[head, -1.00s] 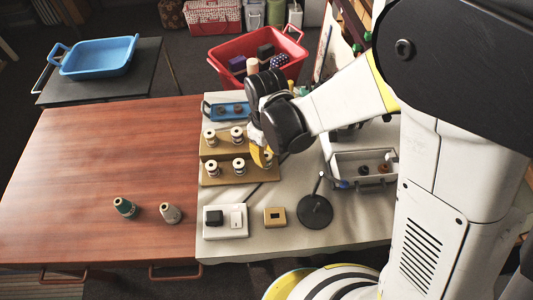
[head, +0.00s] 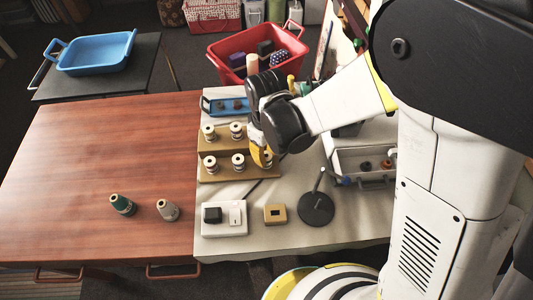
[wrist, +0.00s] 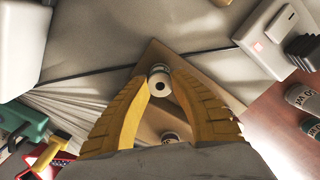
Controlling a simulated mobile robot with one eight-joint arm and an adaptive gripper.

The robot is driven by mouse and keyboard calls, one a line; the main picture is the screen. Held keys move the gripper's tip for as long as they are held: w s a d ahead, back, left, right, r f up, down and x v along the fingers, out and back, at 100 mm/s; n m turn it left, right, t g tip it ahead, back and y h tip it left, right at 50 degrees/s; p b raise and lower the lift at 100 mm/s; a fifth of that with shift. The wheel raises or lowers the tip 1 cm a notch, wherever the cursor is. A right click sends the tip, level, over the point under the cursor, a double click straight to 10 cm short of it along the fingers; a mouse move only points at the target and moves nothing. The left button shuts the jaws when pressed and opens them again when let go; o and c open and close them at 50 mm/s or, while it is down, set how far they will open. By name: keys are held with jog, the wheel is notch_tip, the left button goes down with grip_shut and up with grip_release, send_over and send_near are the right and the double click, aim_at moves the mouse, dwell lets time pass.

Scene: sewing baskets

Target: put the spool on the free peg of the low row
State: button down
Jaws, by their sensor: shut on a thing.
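My gripper (head: 263,157) is at the right end of a tan two-step rack (head: 225,176) in the head view. In the wrist view its yellow fingers (wrist: 160,88) are shut on a pale spool (wrist: 159,70), seen end-on with a dark centre hole. The low row shows a left spool (head: 210,163) and a middle spool (head: 238,161); the high row shows two more behind. The fingers hide the rack's right end in the head view. Another spool (wrist: 171,137) shows below the held one in the wrist view. I cannot tell whether the held spool touches a peg.
A white switch box (head: 224,219), a small tan box (head: 275,214) and a black round stand (head: 316,208) are in front. A blue tray (head: 226,107) and red basket (head: 258,60) are behind, a grey bin (head: 364,164) right.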

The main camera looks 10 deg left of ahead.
jog(key=shift+f, duration=0.3)
jog(key=c, duration=1.1)
grip_release()
jog(key=shift+c, duration=0.2)
notch_tip(320, 180, up, 12)
